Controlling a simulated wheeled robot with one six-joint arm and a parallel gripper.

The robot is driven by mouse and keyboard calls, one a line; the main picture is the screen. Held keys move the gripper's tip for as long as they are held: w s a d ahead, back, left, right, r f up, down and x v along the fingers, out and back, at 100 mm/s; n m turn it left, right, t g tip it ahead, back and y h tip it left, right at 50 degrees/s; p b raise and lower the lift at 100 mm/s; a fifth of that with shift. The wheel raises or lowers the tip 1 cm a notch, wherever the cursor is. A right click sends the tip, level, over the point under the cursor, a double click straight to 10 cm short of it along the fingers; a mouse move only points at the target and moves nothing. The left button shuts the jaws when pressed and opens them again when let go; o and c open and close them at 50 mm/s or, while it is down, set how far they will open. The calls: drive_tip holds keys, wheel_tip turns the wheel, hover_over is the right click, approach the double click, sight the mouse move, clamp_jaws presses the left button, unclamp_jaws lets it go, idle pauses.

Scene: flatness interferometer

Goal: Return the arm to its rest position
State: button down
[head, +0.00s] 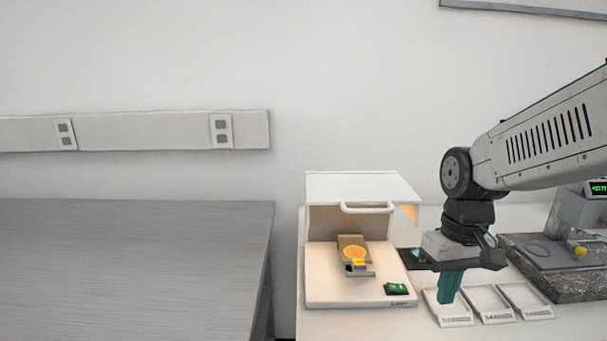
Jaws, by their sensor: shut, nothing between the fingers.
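My arm reaches in from the right edge of the head view. My gripper (448,296) points down at its end. Its teal fingers are shut with nothing between them. They appear in front of the leftmost of three shallow white trays (457,319); I cannot tell how far above it they are. The white interferometer (322,286) stands to the left of my gripper with its lid (352,187) raised. Inside it, a round amber disc (355,255) sits on a brownish stage.
Two more white trays (489,300) (526,298) lie right of my gripper. A dark granite block (560,276) with a gauge and green readout (598,188) stands at the right. A dark pad shows partly behind my gripper. A bare grey table (130,265) is at the left.

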drive_tip(key=s+d+r+m+t, duration=0.1)
drive_tip(key=s+r, duration=0.1)
drive_tip(key=s, duration=0.5)
drive_tip(key=s+r+m+t, duration=0.1)
drive_tip(key=s+r, duration=0.2)
drive_tip(key=s, duration=0.5)
drive_tip(key=shift+s+d, duration=0.25)
drive_tip(key=shift+d, duration=0.15)
